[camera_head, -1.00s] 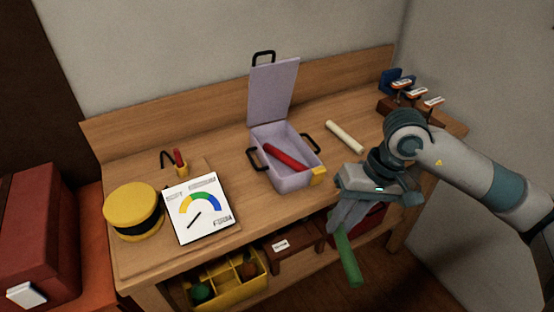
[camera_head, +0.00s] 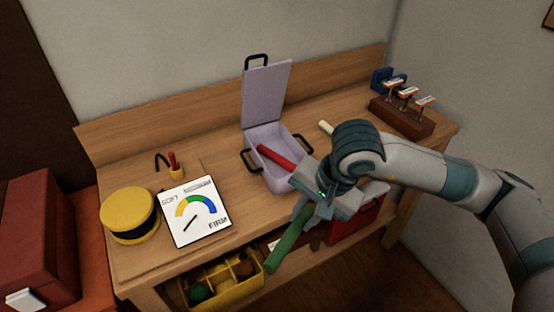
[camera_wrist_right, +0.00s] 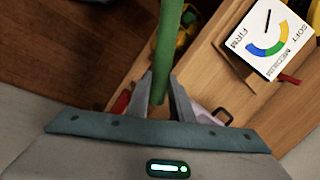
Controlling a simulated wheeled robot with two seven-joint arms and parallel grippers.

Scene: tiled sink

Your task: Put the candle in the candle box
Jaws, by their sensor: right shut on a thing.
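The candle box is a lavender box on the wooden bench, with its lid (camera_head: 266,95) standing open at the back. A red candle (camera_head: 276,157) lies inside it. My right gripper (camera_head: 302,213) is shut on a green candle (camera_head: 286,245), held tilted in front of the bench's front edge, to the near right of the box. The green candle also shows in the right wrist view (camera_wrist_right: 167,45), between the fingers (camera_wrist_right: 163,95). A cream candle (camera_head: 326,127) lies right of the box, mostly hidden by my right arm. My left gripper is not in view.
A soft-to-firm gauge card (camera_head: 197,210) and a round yellow container (camera_head: 129,213) stand left of the box. A rack of stamp-like tools (camera_head: 402,116) is at the back right. A yellow divided crate (camera_head: 228,288) and a red box (camera_head: 352,222) are below the bench top.

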